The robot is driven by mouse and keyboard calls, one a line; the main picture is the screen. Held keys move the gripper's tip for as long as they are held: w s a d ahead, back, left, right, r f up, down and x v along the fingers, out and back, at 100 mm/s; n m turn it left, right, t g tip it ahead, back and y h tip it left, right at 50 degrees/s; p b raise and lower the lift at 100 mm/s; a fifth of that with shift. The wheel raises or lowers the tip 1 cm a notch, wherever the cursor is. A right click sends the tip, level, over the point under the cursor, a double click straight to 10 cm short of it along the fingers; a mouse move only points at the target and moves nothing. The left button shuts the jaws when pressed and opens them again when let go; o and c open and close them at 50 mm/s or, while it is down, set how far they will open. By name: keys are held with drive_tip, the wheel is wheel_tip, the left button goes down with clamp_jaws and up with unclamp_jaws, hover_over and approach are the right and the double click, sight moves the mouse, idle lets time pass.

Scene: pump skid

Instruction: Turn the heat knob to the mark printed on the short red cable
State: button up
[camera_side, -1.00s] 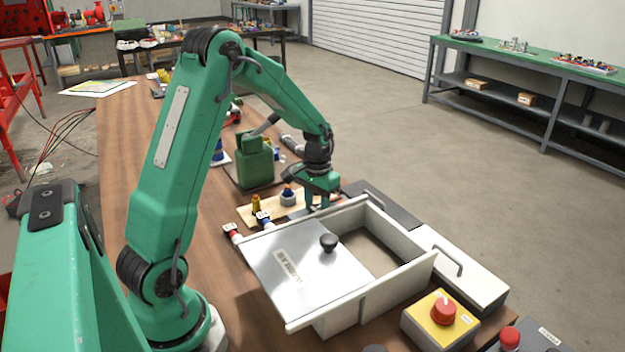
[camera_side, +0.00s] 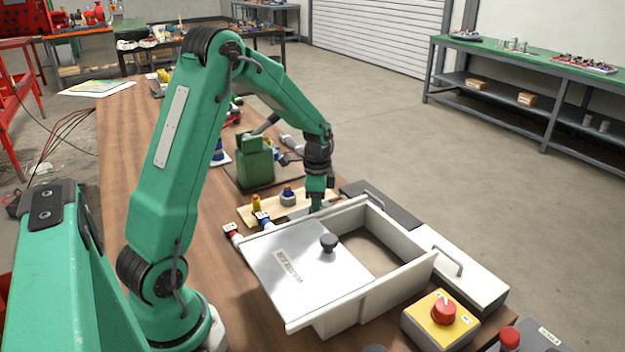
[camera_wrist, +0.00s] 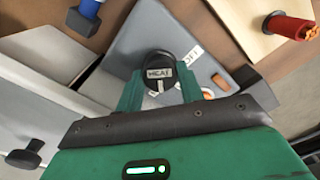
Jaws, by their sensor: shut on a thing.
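The heat knob (camera_wrist: 158,66) is round and black, labelled HEAT, with a pale pointer line, on a grey panel (camera_wrist: 185,30) in the wrist view. My gripper (camera_wrist: 160,88) is shut on it, one finger on each side. In the side view my gripper (camera_side: 316,204) points down behind the white box, which hides the knob there. A printed label beside the knob (camera_wrist: 192,54) is partly readable, perhaps OFF. A short red-ended piece (camera_side: 232,230) with a white part lies left of the box; it may be the red cable. I cannot read any mark on it.
The white box (camera_side: 350,316) with a sliding metal lid (camera_side: 300,270) stands close in front of my gripper. A green canister (camera_side: 255,165) stands behind and left. A yellow box with a red knob (camera_side: 443,312) is at front right.

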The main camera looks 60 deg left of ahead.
drive_tip(key=shift+m, duration=1.6)
drive_tip(key=o, duration=1)
drive_tip(key=shift+r, duration=3.95)
